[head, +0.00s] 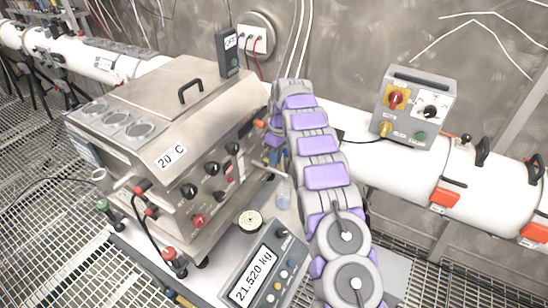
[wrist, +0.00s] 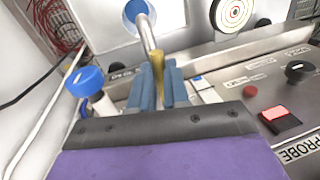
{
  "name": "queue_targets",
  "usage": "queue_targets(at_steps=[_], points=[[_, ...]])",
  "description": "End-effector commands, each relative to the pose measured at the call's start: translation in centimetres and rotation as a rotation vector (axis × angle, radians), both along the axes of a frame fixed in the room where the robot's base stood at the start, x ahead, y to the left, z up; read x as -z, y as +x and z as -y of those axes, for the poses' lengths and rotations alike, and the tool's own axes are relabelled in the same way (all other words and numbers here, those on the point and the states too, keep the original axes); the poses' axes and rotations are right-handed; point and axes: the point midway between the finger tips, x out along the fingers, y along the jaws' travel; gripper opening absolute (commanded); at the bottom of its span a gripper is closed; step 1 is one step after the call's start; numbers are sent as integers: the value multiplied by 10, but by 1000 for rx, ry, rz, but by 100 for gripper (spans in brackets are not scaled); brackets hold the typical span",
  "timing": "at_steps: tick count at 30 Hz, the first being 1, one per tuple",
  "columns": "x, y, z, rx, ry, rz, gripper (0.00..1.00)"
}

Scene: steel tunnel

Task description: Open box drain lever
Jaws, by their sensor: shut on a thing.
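The steel box (head: 165,120) with the "20 °C" label stands on the bench in the head view, left of my arm. In the wrist view a brass-yellow lever (wrist: 157,62) stands up beside the box's steel panel (wrist: 235,95). My gripper (wrist: 158,88) has its blue fingers on both sides of this lever and is shut on it.
A blue-capped valve (wrist: 85,80) is left of my fingers. A red switch (wrist: 280,117) and black knob (wrist: 299,72) are to the right. A clear beaker (head: 284,193) and a scale (head: 264,270) reading 21.520 kg stand near my arm. A white pipe (head: 400,180) runs behind.

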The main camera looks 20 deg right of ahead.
Motion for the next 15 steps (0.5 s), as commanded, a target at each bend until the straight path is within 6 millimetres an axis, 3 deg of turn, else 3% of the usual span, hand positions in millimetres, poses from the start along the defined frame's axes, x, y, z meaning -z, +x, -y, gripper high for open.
queue_targets(at_steps=[15], points=[[-2, 4, 3, -65, -1, 8, 0]])
